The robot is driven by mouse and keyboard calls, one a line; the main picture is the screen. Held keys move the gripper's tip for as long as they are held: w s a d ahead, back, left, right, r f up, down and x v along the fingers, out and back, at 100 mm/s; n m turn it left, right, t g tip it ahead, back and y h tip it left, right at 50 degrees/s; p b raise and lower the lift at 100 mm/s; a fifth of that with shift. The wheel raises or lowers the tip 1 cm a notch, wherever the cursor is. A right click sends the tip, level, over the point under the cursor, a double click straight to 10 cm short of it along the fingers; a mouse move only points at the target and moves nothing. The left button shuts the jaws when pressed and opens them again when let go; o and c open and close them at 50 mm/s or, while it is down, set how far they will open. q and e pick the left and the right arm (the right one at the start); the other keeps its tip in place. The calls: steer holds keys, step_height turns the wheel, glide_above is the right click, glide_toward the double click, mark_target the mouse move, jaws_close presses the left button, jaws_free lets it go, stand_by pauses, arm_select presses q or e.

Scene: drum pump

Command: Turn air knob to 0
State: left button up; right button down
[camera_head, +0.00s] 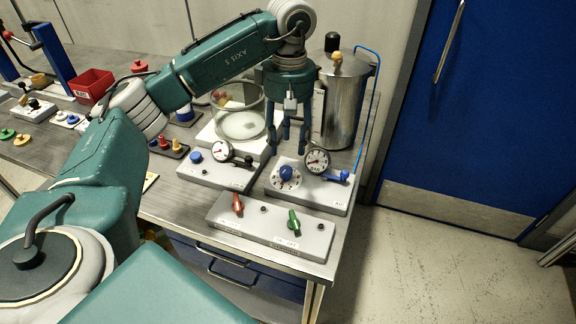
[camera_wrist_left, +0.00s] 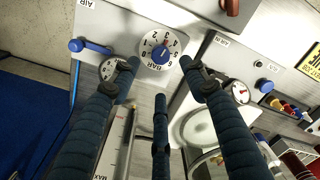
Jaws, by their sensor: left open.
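The air knob (camera_head: 285,172) is blue and sits on a white dial disc on the right-hand grey panel. In the left wrist view, the blue knob (camera_wrist_left: 160,53) is at the centre of a numbered dial with a small red mark. I cannot read its exact setting. My left gripper (camera_head: 287,148) points down, with its fingers open, above and behind the knob, apart from it. In the left wrist view, its dark blue fingers (camera_wrist_left: 160,68) spread on both sides just below the dial, with nothing between them. My right gripper is out of view.
A pressure gauge (camera_head: 317,160) and blue lever valve (camera_head: 340,177) share the panel. A second gauge panel (camera_head: 215,176) is to the left. A front panel (camera_head: 270,228) carries red and green levers. A metal canister (camera_head: 343,100) stands behind the gripper, near a glass vessel (camera_head: 238,112).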

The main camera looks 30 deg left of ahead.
mark_target(286, 169)
arm_select(q)
steer(key=f, duration=0.4)
steer(key=f+p, duration=0.1)
steer(key=f, duration=0.3)
steer(key=shift+s+f, duration=0.2)
steer(key=shift+f, duration=0.05)
jaws_close()
